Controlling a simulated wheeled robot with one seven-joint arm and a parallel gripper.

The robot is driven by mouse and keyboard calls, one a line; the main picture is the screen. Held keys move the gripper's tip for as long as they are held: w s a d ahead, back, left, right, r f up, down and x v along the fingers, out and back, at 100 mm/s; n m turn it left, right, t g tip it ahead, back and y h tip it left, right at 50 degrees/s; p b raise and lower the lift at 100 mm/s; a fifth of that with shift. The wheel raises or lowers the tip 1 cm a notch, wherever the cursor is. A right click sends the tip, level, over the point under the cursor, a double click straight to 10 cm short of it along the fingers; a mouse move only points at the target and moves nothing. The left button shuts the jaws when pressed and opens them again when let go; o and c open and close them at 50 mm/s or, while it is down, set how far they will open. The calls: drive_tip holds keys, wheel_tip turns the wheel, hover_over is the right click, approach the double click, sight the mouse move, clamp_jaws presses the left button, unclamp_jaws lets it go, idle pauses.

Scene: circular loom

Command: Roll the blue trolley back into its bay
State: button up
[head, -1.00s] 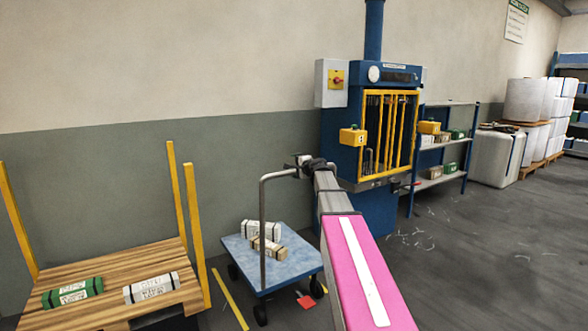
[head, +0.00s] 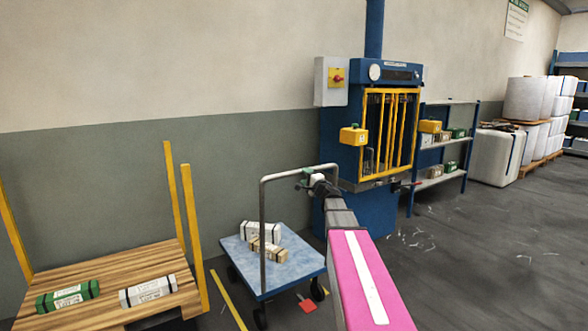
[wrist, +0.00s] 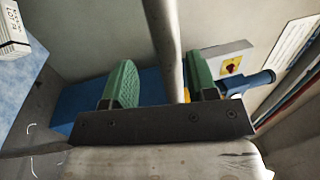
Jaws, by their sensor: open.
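The blue trolley (head: 240,258) stands on the floor in front of the wall, its flat deck carrying several wrapped bundles. Its grey tube handle (head: 263,225) rises at the near side as an upright hoop. My gripper (head: 304,178) is at the top bar of the handle, toward its right end. In the wrist view the green-padded fingers of my gripper (wrist: 162,84) are apart, with the handle tube (wrist: 166,40) between them and a gap at each side. A yellow floor line (head: 228,298) runs just left of the trolley; the bay's full outline cannot be made out.
A wooden pallet stand with yellow posts (head: 193,235) is close on the left, holding a green bundle (head: 68,297) and a white one (head: 147,291). A blue press (head: 360,215) stands behind my arm. A red piece (head: 307,306) is low by the trolley. Floor at right is open.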

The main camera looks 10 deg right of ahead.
drive_tip(key=x, duration=1)
drive_tip(key=shift+w+r, duration=0.1)
drive_tip(key=shift+w, duration=0.05)
clamp_jaws()
